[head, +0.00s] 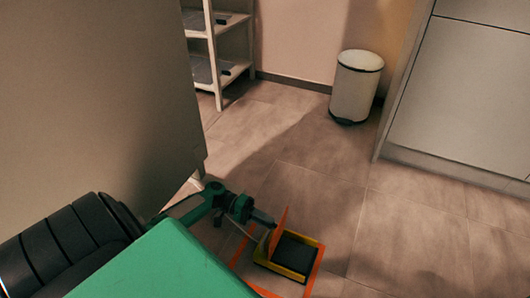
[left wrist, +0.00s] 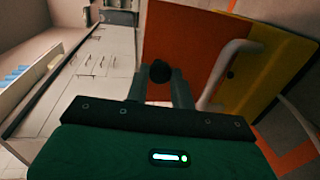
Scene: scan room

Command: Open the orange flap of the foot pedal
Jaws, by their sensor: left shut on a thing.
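The yellow foot pedal (head: 314,262) lies on the floor, with a black tread inside its frame. Its orange flap (head: 279,230) stands raised, roughly upright, at the pedal's left side. My left gripper (head: 268,220) reaches in from the left and meets the flap. In the left wrist view, my left gripper (left wrist: 160,82) is shut on a dark round knob (left wrist: 160,70) in front of the orange flap (left wrist: 188,45). The yellow pedal body (left wrist: 275,62) is right of the flap, with a pale curved bar or cable (left wrist: 228,70) in front. My right gripper is not in view.
Orange tape (head: 316,276) marks the floor around the pedal. A large grey panel (head: 90,90) stands close on the left. A white bin (head: 355,88), a shelf (head: 216,45) and a cabinet (head: 465,95) stand farther back. The tiled floor right of the pedal is clear.

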